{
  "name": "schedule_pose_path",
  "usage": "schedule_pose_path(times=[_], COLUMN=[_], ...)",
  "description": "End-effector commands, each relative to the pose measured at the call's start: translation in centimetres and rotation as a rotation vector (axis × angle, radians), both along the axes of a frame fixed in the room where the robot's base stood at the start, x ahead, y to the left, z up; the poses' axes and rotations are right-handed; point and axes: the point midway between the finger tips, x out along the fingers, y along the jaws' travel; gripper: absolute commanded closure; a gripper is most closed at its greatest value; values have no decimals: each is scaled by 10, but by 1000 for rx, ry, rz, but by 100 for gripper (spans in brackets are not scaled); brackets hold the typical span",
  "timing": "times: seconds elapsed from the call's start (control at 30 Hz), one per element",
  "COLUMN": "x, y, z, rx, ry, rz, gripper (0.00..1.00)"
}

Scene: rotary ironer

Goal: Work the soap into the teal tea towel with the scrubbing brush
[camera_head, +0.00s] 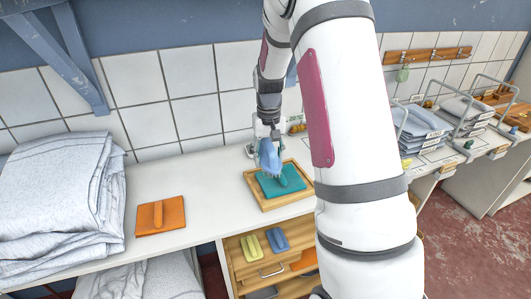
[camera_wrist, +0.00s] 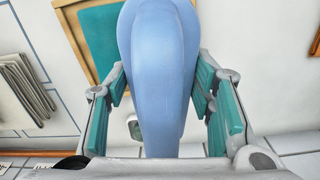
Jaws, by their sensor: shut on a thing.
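In the wrist view the brush (camera_wrist: 160,75) stands between the two teal finger pads and hides much of the centre. The teal tea towel (camera_head: 270,189) lies flat in a shallow wooden tray (camera_head: 264,205) on the white counter. A teal raised shape shows on the towel, below the brush. I cannot tell whether the brush touches the towel. The towel (camera_wrist: 97,38) also shows behind the brush in the wrist view. No soap can be made out.
An orange flat piece with a raised handle-like part (camera_head: 160,216) lies on the counter to the left. A big pile of folded pale cloth (camera_head: 60,190) stands at far left. An open wooden drawer (camera_head: 262,268) below holds yellow and blue pieces. Wire-framed stacks (camera_head: 425,120) stand right.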

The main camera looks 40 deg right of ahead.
Motion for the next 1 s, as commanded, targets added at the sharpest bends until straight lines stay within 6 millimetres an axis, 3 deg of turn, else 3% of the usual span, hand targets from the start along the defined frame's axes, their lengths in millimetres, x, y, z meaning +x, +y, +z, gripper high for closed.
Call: schedule_pose_path(times=[0.5, 1.0], x=[1, 0], y=[0, 0], z=[-48, -57], rx=[1, 0], ry=[2, 0], rz=[-1, 0], gripper=[74, 74])
